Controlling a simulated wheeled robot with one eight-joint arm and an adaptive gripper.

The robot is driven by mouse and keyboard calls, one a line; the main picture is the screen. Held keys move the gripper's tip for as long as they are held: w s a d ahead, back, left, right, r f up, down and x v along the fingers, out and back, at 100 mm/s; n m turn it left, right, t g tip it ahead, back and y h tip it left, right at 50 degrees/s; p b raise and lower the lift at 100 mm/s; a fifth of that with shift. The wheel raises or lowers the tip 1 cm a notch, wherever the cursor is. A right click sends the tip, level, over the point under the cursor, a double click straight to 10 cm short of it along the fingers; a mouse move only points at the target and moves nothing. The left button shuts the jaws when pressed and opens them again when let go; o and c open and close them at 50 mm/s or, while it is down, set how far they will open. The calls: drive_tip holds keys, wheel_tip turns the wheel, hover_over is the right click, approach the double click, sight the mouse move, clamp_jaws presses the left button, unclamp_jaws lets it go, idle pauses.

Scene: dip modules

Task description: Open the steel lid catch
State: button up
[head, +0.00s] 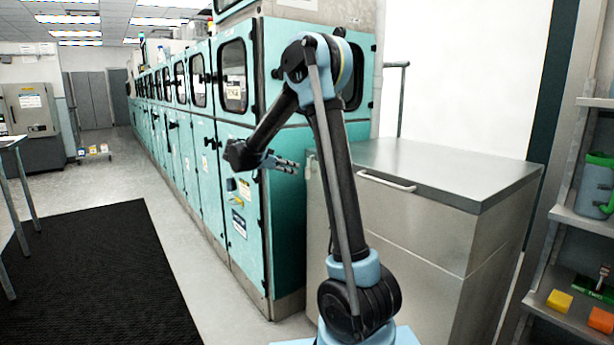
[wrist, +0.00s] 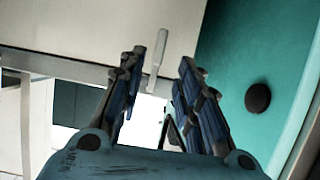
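The steel chest (head: 415,235) stands right of my arm, with a flat grey lid (head: 440,170) that looks shut. A pale bar handle (head: 387,182) is on the lid's front edge. In the wrist view a slim pale bar (wrist: 157,58) crosses a seam between light panels; I cannot tell whether it is the catch or that handle. My gripper (head: 292,165) is left of the chest, in front of the teal cabinets. In the wrist view my gripper (wrist: 157,68) is open and empty. The bar appears between its fingertips but beyond them, with no contact visible.
Teal cabinets (head: 232,180) run back along the left of the chest; a dark round knob (wrist: 258,97) shows on teal in the wrist view. A shelf (head: 575,315) with small items is at right. A black mat (head: 95,270) lies on open floor at left.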

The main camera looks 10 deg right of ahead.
sight(308, 172)
drive_tip(key=x, duration=1)
clamp_jaws()
